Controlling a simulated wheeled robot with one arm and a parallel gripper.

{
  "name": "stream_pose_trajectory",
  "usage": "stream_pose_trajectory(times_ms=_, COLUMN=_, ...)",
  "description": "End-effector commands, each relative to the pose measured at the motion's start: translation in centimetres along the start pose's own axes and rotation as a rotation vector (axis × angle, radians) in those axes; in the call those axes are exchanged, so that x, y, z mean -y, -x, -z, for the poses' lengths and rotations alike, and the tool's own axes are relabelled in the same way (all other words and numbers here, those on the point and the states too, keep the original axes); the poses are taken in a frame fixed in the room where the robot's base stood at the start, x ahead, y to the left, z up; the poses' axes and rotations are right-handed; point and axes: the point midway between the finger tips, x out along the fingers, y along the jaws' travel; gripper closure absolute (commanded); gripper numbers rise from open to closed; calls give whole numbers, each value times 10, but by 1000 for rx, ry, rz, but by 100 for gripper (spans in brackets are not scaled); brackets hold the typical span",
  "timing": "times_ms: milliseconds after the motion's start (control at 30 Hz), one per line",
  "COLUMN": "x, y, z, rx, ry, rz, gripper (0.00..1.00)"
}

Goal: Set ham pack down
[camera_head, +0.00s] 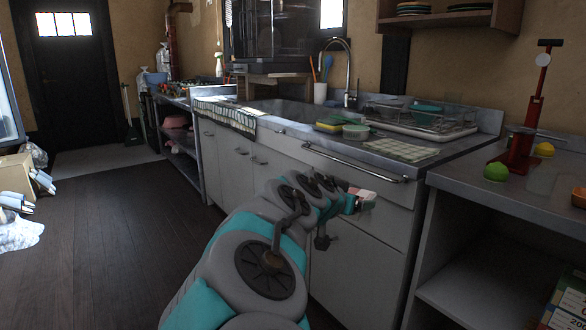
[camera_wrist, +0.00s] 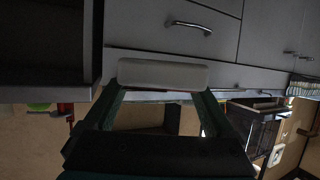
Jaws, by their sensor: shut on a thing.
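The ham pack (camera_head: 363,193) shows in the head view as a small pink and white block at the end of my arm. My gripper (camera_head: 357,201) is shut on it, in front of the grey cabinet fronts and below the counter edge. In the dark, upside-down wrist view, the pack (camera_wrist: 162,75) is a pale, edge-on slab across the tips of the two fingers of my gripper (camera_wrist: 160,95). The pack's label and far side are hidden. It is in the air, apart from the counter (camera_head: 285,112).
The counter holds a dish rack (camera_head: 425,120), a round container (camera_head: 356,132), a yellow-green sponge (camera_head: 329,126) and a cloth (camera_head: 402,149). A rail handle (camera_head: 350,166) sticks out near my gripper.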

Motion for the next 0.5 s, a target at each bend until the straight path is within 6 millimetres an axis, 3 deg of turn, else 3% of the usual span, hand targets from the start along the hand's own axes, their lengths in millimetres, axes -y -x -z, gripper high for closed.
stream_pose_trajectory(times_ms=200, x=-1, y=-39, z=-52, rx=7, ry=52, rz=111, gripper=78)
stream_pose_trajectory(times_ms=500, x=3, y=-77, z=-99, rx=6, ry=100, rz=234, gripper=78)
